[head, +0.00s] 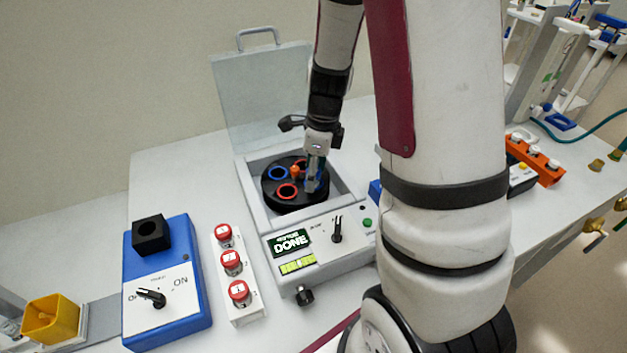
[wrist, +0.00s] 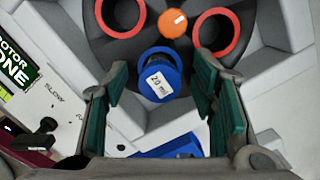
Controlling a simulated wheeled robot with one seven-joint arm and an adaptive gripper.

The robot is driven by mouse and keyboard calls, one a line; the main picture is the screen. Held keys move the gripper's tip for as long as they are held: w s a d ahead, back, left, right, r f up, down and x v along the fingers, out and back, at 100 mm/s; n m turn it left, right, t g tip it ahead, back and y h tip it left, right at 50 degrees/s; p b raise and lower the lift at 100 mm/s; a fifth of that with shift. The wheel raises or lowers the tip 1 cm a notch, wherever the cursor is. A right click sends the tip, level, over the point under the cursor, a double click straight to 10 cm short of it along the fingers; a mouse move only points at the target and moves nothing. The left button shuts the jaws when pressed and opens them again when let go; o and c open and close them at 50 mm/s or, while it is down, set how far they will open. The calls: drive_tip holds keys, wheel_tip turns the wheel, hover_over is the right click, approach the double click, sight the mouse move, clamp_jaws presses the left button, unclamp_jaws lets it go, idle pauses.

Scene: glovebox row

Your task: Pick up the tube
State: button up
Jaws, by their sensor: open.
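The tube (wrist: 160,80) has a blue round top with a white "20 ml" label, seen from above in the wrist view. It sits at the edge of the dark rotor (head: 283,204) in the open centrifuge (head: 337,205). Its lower part is hidden. My gripper (wrist: 163,88) is open, with one green-padded finger on each side of the tube's top and visible gaps between. In the head view my gripper (head: 313,178) is down over the right side of the rotor, and its fingers largely hide the tube.
The rotor has an orange hub (wrist: 175,23) and red-ringed openings (wrist: 215,32) close by. The centrifuge's clear lid (head: 262,95) stands raised behind. Its front panel reads DONE (head: 290,243). A red-button strip (head: 232,262) and a blue device (head: 165,285) stand to the left.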

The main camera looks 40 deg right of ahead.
drive_tip(key=shift+c, duration=0.2)
drive_tip(key=c, duration=1.1)
